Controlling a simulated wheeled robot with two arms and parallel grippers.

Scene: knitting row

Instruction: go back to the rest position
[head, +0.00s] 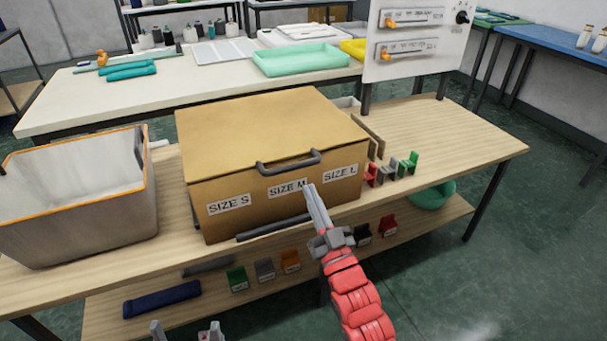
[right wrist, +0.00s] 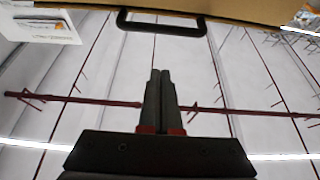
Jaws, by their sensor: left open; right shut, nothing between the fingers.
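My right gripper (head: 311,190) is shut and empty. Its tips are in front of the wooden box's front face, just below the box's dark handle and close to the SIZE M label. In the right wrist view the shut fingers (right wrist: 159,75) point toward the dark handle (right wrist: 161,22), with a gap between them. My left gripper (head: 187,329) shows only as two separated fingertips at the bottom edge of the head view. It is open with nothing between the fingers; the rest of it is out of frame.
The closed wooden box (head: 265,125) stands on the wooden table (head: 460,135). A grey bin with an orange rim (head: 85,205) is to its left. Small red, grey and green pieces (head: 388,171) stand right of the box. Coloured clips and a blue roll (head: 162,299) lie on the lower shelf.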

